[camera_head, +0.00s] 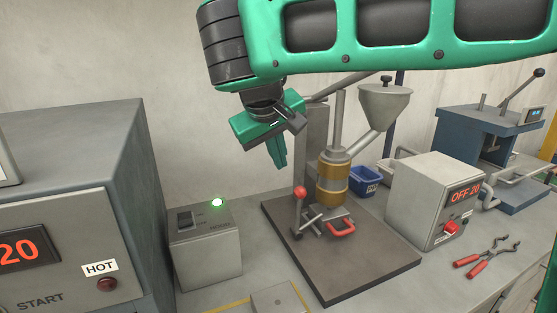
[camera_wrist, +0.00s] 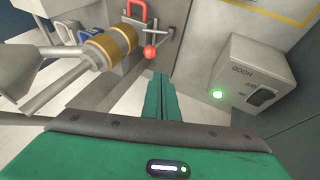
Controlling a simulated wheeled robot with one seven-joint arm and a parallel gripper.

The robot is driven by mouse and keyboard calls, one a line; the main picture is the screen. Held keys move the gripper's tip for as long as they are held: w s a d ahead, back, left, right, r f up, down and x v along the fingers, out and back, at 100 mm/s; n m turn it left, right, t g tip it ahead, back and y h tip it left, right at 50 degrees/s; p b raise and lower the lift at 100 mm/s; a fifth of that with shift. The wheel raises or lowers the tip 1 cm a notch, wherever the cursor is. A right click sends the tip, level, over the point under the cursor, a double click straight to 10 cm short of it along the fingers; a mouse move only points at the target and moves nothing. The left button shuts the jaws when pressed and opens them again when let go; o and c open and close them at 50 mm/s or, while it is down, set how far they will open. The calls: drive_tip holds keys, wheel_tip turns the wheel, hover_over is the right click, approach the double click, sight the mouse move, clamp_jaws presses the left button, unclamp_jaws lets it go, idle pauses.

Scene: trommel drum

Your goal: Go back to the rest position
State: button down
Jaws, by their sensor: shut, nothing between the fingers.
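My gripper (camera_head: 279,160) hangs from my green arm near the top middle of the head view, with its green fingers pointing down. The fingers are closed together and nothing is between them. In the wrist view the shut fingers (camera_wrist: 161,82) point toward the space between the machine and the switch box. The gripper is above and behind the grey switch box (camera_head: 206,249), to the left of the machine's brass-banded barrel (camera_head: 333,180). It appears apart from both.
The machine stands on a dark base plate (camera_head: 380,262), with a red-knobbed lever (camera_head: 300,193) and a hopper (camera_head: 387,100). A control box (camera_head: 425,200) reads OFF 20. Red-handled pliers (camera_head: 486,258) lie at right. A large grey cabinet (camera_head: 75,180) marked HOT stands at left.

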drive_tip(key=s+d+f+m+g+h, duration=0.1)
drive_tip(key=s+d+f+m+g, duration=0.2)
drive_tip(key=d, duration=1.2)
drive_tip(key=s+d+f+m+g, duration=0.1)
drive_tip(key=s+d+f+m, duration=0.3)
drive_tip(key=d, duration=1.1)
drive_tip(key=s+d+f+m+y, duration=0.1)
drive_tip(key=s+d+f, duration=0.1)
drive_tip(key=s, duration=0.5)
drive_tip(key=s+d+f+m+g+y, duration=0.1)
drive_tip(key=s+d+f+m, duration=0.1)
drive_tip(key=s+f, duration=0.3)
drive_tip(key=s+d+f+m+g+y, duration=0.1)
drive_tip(key=s+d+f, duration=0.3)
drive_tip(key=s, duration=0.5)
drive_tip(key=shift+w+f, duration=0.3)
drive_tip(key=shift+w, duration=0.25)
